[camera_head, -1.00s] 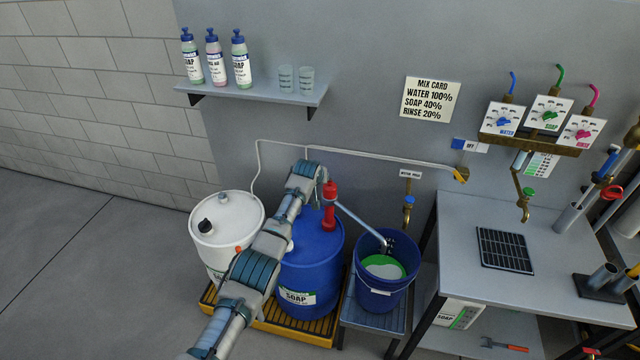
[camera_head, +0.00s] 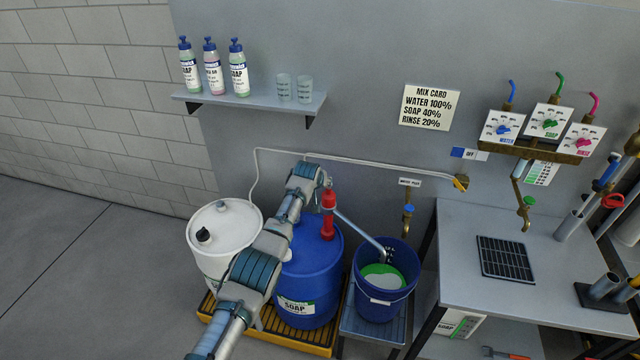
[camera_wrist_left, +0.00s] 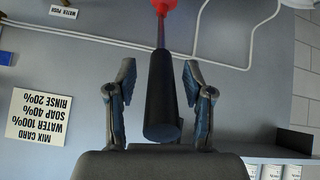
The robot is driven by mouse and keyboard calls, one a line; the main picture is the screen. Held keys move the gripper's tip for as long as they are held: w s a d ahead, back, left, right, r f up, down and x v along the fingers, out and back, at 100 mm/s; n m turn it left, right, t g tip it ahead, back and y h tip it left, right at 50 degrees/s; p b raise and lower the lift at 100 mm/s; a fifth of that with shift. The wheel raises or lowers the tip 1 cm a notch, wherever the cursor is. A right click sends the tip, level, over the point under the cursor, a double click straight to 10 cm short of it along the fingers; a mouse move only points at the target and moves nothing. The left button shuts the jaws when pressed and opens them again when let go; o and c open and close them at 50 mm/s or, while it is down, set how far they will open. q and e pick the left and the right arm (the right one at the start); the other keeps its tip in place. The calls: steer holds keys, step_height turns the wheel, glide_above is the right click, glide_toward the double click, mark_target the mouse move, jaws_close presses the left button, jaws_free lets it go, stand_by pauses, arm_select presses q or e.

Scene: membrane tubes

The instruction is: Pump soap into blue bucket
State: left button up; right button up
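The blue soap drum (camera_head: 310,266) stands left of the blue bucket (camera_head: 384,312), with a red hand pump (camera_head: 328,215) on top. A grey spout pipe (camera_head: 357,232) runs from the pump down into the bucket. Green and whitish liquid (camera_head: 384,273) shows in the bucket. My left arm reaches over the drum to the pump top; its fingers are hard to make out there. In the left wrist view my left gripper (camera_wrist_left: 158,62) has its fingers apart, one on each side of the dark pump handle (camera_wrist_left: 161,95). I see a gap on the left side. My right gripper is not in view.
A white drum (camera_head: 226,235) stands at the left on the yellow pallet (camera_head: 262,335). The bucket rests on a low grey stand (camera_head: 374,343). A metal table (camera_head: 455,240) with a black grate (camera_head: 505,258) is at the right. A wall shelf (camera_head: 250,104) holds bottles.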

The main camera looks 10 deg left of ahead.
arm_select(q)
steer(key=shift+s+r, duration=0.5)
steer(key=shift+r, duration=0.05)
steer(key=v, duration=1)
steer(key=shift+r, duration=0.15)
steer(key=shift+s, duration=0.1)
